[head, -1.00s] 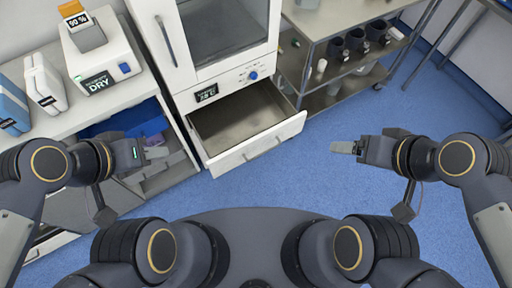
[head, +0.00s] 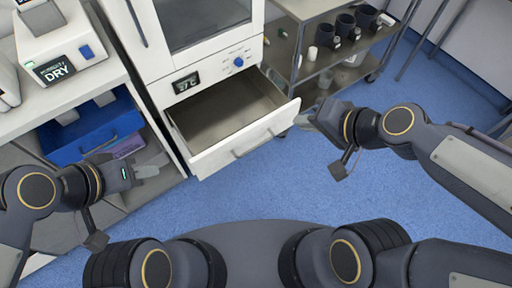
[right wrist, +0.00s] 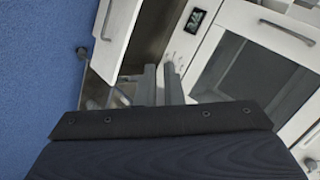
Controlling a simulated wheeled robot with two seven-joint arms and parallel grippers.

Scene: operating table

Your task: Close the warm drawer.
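The warm drawer (head: 240,147) is the white drawer at the bottom of the white cabinet in the head view. It is pulled out, and its inside looks empty. My right gripper (head: 308,117) is at the right end of the drawer front, close to its corner; whether it touches cannot be told. In the right wrist view two grey fingers (right wrist: 160,84) stand close together before the open drawer (right wrist: 116,40), with nothing seen between them. My left gripper (head: 146,171) is left of the drawer, low over the shelf area, holding nothing visible.
The cabinet (head: 188,88) has a display and blue knob above the drawer. A blue bin (head: 72,152) sits under the left counter, which carries a white device (head: 68,50). A metal cart (head: 320,68) with dark cups stands right. Blue floor (head: 270,190) is clear in front.

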